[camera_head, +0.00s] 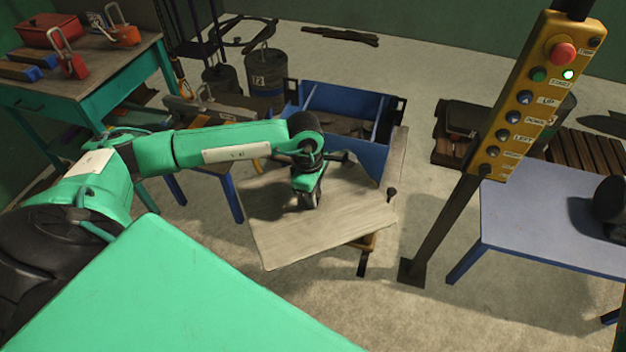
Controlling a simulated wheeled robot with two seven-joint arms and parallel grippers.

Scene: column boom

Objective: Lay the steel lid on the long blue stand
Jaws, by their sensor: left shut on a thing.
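The steel lid (345,229) is a flat grey plate near the middle of the head view, in front of the blue bin. My left gripper (310,198) reaches over it from the left and is shut on it near its middle; the grip itself is partly hidden by the gripper. Whether the lid touches anything beneath it cannot be told. A blue stand with a broad, pale blue top (540,222) is at the right, apart from the lid. Blue legs (232,194) of another stand show under my left arm, its top mostly hidden. My right gripper is not in view.
A yellow control pendant (522,95) on a dark post (440,230) stands between the lid and the right stand. A black object (609,200) sits on that stand's right end. The open blue bin (377,158) is behind the lid. A green workbench (90,75) holds red locks.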

